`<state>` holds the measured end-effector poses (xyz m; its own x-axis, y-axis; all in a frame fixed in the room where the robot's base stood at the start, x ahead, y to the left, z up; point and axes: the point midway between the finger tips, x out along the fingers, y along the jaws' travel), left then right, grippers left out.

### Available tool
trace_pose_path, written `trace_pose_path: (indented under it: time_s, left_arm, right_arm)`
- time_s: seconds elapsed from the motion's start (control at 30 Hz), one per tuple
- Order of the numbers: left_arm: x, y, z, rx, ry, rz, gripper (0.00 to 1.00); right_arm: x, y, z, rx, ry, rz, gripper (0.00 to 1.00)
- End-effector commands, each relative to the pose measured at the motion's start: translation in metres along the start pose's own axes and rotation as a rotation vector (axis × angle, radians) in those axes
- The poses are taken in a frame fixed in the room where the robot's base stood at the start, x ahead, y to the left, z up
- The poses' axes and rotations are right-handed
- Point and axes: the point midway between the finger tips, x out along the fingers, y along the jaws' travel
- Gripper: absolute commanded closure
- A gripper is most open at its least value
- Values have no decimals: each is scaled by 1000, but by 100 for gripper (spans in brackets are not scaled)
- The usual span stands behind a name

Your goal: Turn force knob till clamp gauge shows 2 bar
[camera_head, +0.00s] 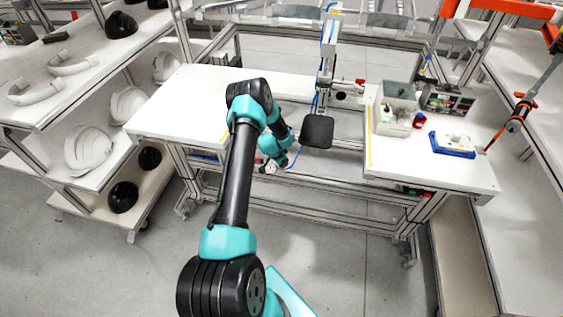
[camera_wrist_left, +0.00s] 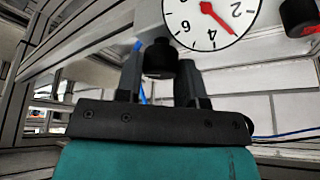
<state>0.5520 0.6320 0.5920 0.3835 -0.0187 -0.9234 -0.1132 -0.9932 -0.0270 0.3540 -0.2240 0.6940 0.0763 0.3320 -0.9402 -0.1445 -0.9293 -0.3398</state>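The clamp gauge (camera_wrist_left: 207,18) is a white dial at the top of the left wrist view, partly cut off and upside down. Its red needle points between the 2 and the 4. A black knob (camera_wrist_left: 158,60), which looks like the force knob, sits below the dial's left side. My left gripper (camera_wrist_left: 160,78) has a finger on each side of this knob and looks shut on it, with no clear gap. In the head view my left gripper (camera_head: 272,166) is small beside the clamp column, and the knob and dial face cannot be made out. My right gripper is not seen.
A black knob with a red ring (camera_wrist_left: 299,16) is right of the dial. In the head view, a black pad (camera_head: 317,131) is on the clamp column (camera_head: 325,75). White helmet shells (camera_head: 88,151) sit left.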

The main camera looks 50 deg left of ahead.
Motion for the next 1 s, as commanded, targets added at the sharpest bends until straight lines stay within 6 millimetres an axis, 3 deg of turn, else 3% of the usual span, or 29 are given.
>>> trace_pose_path:
  time_s: [0.27, 0.67, 1.0]
  left_arm:
    - [0, -1, 0, 1, 1, -2, 40]
    - [-7, -1, 0, 1, 1, -1, 40]
    - [-51, -1, -1, 1, 1, -2, 40]
  right_arm:
    - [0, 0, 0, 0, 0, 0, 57]
    - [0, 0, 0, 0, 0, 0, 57]
    - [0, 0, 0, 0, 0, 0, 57]
